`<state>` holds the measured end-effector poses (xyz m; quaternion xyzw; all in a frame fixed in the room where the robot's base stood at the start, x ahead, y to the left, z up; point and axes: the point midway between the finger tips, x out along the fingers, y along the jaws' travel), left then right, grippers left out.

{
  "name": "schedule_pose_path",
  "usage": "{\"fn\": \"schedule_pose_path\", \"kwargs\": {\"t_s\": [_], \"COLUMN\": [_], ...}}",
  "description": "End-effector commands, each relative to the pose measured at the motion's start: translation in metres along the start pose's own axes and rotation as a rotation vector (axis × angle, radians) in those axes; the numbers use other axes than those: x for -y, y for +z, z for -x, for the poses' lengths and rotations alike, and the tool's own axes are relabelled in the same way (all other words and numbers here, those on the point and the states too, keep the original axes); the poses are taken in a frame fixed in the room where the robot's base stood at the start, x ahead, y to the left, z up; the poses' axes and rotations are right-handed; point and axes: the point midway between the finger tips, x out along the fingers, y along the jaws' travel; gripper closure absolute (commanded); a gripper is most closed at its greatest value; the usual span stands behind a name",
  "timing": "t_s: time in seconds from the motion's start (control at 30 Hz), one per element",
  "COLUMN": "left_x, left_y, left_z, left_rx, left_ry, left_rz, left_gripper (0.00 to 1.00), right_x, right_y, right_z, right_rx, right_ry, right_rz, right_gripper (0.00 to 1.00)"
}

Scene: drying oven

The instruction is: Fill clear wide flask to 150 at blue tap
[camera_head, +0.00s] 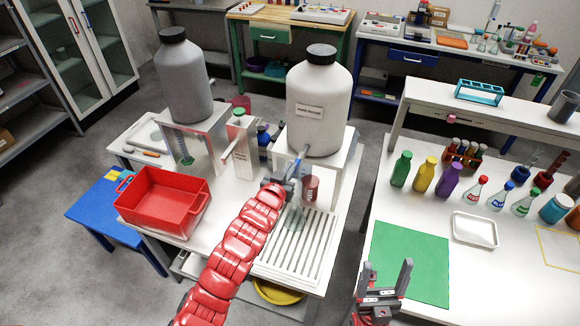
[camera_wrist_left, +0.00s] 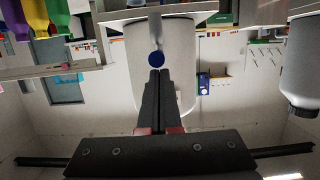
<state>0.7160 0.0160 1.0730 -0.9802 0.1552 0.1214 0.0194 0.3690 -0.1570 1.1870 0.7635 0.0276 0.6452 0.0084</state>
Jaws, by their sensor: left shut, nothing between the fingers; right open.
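A large white container (camera_head: 320,108) with a black cap stands on a white stand. Its tap (camera_head: 297,162) juts out at the front; in the left wrist view the tap shows a round blue end (camera_wrist_left: 156,59). My left gripper (camera_head: 288,178) is shut and empty, its tips (camera_wrist_left: 159,72) close to that blue end; I cannot tell whether they touch. A clear, faintly greenish flask (camera_head: 294,218) stands below the tap on the slotted white drain tray (camera_head: 290,262), partly behind my left arm. Its fill level cannot be read. My right gripper (camera_head: 384,283) is open and empty at the front.
A red bin (camera_head: 160,200) and a grey container (camera_head: 183,80) stand on the left. The right table holds a green mat (camera_head: 410,262), a small white tray (camera_head: 474,229) and several coloured bottles. A yellow bowl (camera_head: 279,291) sits below the drain tray.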

Motion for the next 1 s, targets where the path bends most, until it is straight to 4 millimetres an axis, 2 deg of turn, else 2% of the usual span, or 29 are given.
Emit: {"fn": "schedule_pose_path", "kwargs": {"t_s": [0.17,0.5,0.63,0.7,1.0], "left_x": [0.000,0.001,0.000,0.000,0.000], "left_y": [0.006,0.032,0.035,0.026,0.025], "left_z": [-0.001,-0.004,-0.005,-0.003,-0.003], "left_rx": [-0.015,-0.183,-0.244,-0.247,-0.246], "left_ry": [0.001,0.000,0.000,0.001,0.001], "left_rz": [0.001,0.002,0.003,0.001,0.001], "left_gripper": [1.00,1.00,1.00,1.00,1.00], "right_x": [0.001,0.004,0.005,0.005,0.005], "right_y": [0.002,0.014,0.017,0.016,0.016], "right_z": [0.011,0.083,0.102,0.093,0.093], "right_rx": [0.000,0.000,0.000,0.000,0.000], "right_ry": [0.000,0.000,0.000,0.000,0.000], "right_rz": [0.000,0.000,0.000,0.000,0.000], "right_gripper": [0.28,0.28,0.28,0.28,0.28]}}
